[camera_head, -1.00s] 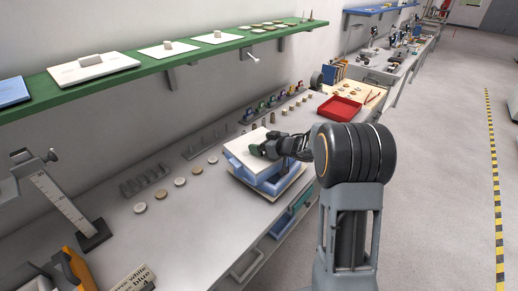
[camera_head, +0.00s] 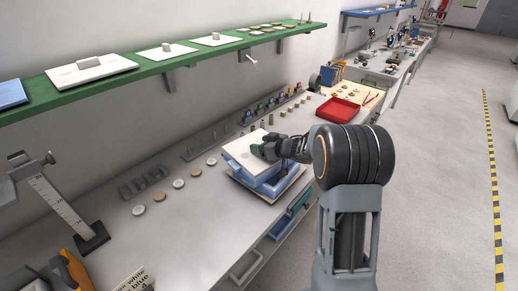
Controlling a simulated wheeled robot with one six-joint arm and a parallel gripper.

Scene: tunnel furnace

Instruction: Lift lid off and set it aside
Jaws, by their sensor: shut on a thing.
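The white lid (camera_head: 244,151) is a flat square plate at the blue box (camera_head: 253,181) on the grey bench. It looks slightly raised and tilted, with the blue box walls showing beneath it. My gripper (camera_head: 265,150) is shut on the lid near its right side. My gripper hides the lid's handle and part of its right edge. The box stands on a pale base on the bench.
A green shelf (camera_head: 150,72) with white lids and small discs runs above the bench. Small discs (camera_head: 178,183) lie left of the box. A red tray (camera_head: 340,110) stands beyond it. The bench front-left of the box (camera_head: 205,230) is clear.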

